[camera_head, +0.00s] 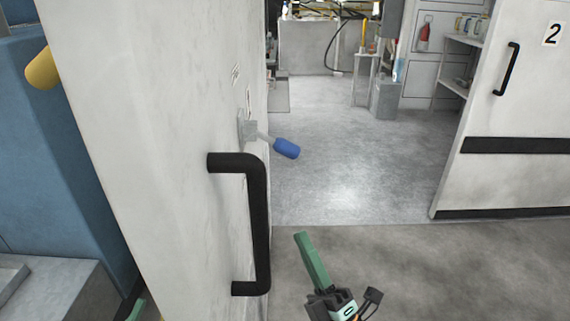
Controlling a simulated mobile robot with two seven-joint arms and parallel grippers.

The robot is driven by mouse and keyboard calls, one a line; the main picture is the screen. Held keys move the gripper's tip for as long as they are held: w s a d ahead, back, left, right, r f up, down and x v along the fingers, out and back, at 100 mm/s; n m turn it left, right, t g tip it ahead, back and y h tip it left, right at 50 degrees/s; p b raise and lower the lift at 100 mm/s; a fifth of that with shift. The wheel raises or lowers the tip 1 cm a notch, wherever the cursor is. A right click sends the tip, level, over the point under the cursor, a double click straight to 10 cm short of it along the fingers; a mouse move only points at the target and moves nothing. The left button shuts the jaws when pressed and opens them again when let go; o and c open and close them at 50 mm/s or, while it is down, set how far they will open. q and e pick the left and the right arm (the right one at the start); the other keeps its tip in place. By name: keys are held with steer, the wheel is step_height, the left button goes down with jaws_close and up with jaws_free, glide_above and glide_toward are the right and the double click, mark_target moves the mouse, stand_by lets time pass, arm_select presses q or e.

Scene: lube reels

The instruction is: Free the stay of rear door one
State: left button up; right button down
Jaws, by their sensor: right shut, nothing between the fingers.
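A white door panel (150,150) fills the left of the head view, close to me and seen at a steep angle. I take it for rear door one; its label is too oblique to read. A long black handle (260,215) is fixed to it. Above the handle, a grey bracket (246,129) carries a short lever with a blue grip (286,149), which points right and slightly down. My right gripper (306,247) is shut and empty, below and right of the blue grip and apart from it. A small green piece (137,311) at the lower left edge seems part of my left gripper.
Another white door marked 2 (510,120) stands at the right with its own black handle (507,69). Between the doors, grey floor (360,150) is clear. Shelves, a small stand (366,70) and a grey bin (385,98) stand farther back. A yellow rounded part (42,70) juts out at the left.

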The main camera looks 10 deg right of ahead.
arm_select(q)
steer(key=shift+s, duration=0.1)
arm_select(e)
steer(key=shift+s, duration=0.1)
glide_toward(274, 142)
steer(key=a, duration=0.3)
arm_select(q)
steer(key=shift+r, duration=0.15)
arm_select(e)
steer(key=w+d+r, duration=0.1)
steer(key=w+r, duration=0.1)
steer(key=w, duration=0.1)
steer(key=shift+d+r, duration=0.2)
steer(key=shift+d, duration=0.2)
